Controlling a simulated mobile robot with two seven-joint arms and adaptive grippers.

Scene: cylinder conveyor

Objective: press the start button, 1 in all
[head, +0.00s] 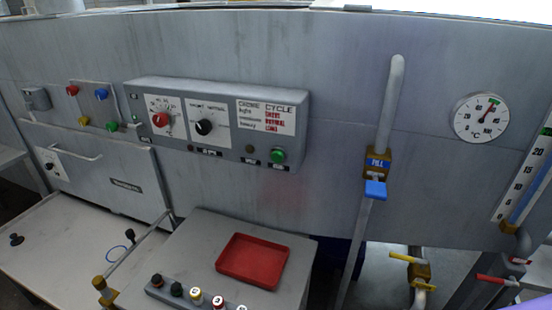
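A grey control box (222,87) is mounted on the grey metal wall. A green round button (278,156) sits at its lower right, with a small dark label beside it that is too small to read. A second green button (112,126) is on a small panel at the left, along with a red button (72,90), a blue button (101,94) and a yellow button (83,120). I cannot tell from the labels which one is the start button. Neither of my grippers is in view.
The control box also has a red knob (160,120) and a black knob (204,127). A pipe with a blue-handled valve (376,190) stands to its right, near a round gauge (481,118). The space before the box looks clear.

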